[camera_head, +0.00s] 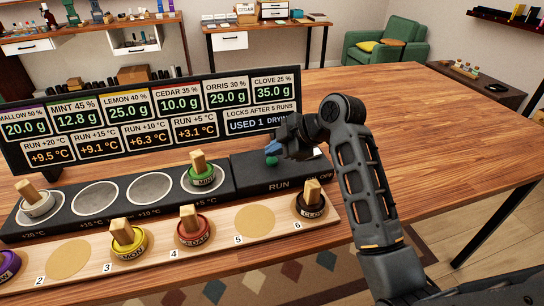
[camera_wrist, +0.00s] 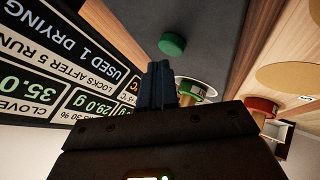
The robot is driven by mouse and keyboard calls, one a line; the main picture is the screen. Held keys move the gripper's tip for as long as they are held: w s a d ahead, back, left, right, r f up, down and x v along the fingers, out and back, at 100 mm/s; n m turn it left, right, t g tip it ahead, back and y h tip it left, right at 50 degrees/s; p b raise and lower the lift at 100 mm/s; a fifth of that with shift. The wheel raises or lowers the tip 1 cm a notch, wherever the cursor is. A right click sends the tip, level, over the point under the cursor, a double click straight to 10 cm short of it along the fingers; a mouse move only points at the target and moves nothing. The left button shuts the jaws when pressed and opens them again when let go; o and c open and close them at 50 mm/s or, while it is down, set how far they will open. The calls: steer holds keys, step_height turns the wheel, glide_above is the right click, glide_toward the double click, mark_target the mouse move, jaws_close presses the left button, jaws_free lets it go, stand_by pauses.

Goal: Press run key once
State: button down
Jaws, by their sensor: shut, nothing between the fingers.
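The run key is a round green button (camera_head: 271,160) on the dark console (camera_head: 250,182), above the word RUN. My gripper (camera_head: 272,148) is over the console with blue fingertips close to the key, covering part of it in the head view. In the wrist view the green button (camera_wrist: 172,44) lies just beyond my shut, empty fingertips (camera_wrist: 158,64). I cannot tell whether they touch it. The display board (camera_head: 165,118) behind reads "LOCKS AFTER 5 RUNS" and "USED 1 DRYING".
The table (camera_head: 430,120) is clear at the right.

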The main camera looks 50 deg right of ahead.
mark_target(275, 161)
steer(key=shift+r, duration=0.25)
step_height(275, 161, up, 5)
steer(key=p, duration=0.4)
stand_by(1.1)
